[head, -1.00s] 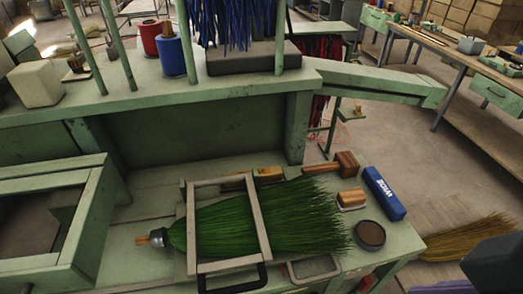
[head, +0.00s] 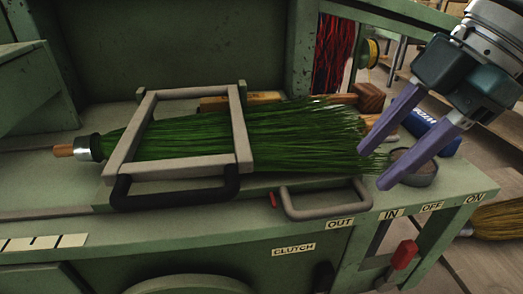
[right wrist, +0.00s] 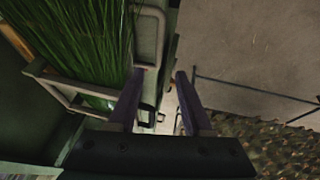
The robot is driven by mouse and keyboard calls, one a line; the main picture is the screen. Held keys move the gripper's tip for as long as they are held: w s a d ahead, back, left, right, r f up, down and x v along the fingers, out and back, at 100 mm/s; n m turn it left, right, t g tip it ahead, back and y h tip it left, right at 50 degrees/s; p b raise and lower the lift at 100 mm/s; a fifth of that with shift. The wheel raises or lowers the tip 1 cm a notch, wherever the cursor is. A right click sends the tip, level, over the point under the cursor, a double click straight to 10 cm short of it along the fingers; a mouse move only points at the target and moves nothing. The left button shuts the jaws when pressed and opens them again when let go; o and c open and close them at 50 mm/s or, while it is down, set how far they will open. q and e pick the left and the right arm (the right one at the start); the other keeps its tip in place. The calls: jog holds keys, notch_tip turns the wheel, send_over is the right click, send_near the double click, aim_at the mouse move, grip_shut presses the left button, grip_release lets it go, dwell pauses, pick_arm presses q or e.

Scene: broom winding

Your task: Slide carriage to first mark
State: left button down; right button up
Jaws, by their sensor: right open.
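The carriage appears to be the grey rectangular frame (head: 116,160) with a black handle (head: 175,203) on its front side. It sits around a green broom head (head: 300,135) lying on the bench. Light marks (head: 40,244) separated by dark lines show on the bench front at the far left. My right gripper (head: 374,167) is open and empty, its purple fingers over the bristle tips, right of the carriage. In the right wrist view its fingers (right wrist: 160,72) are apart beside the green bristles (right wrist: 75,45). My left gripper is out of view.
A grey loop handle (head: 325,214) stands on the bench front, right of the carriage. A round dark tin (head: 418,170) and a blue block (head: 432,132) lie at the right end. A red switch (head: 404,254) is below the "IN" label.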

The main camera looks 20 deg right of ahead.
aim_at(327, 210)
jog(key=b+x, duration=0.1)
jog(key=x, duration=0.9)
jog(key=shift+w+d, duration=0.1)
jog(key=shift+d, duration=0.05)
grip_shut()
dwell(1.1)
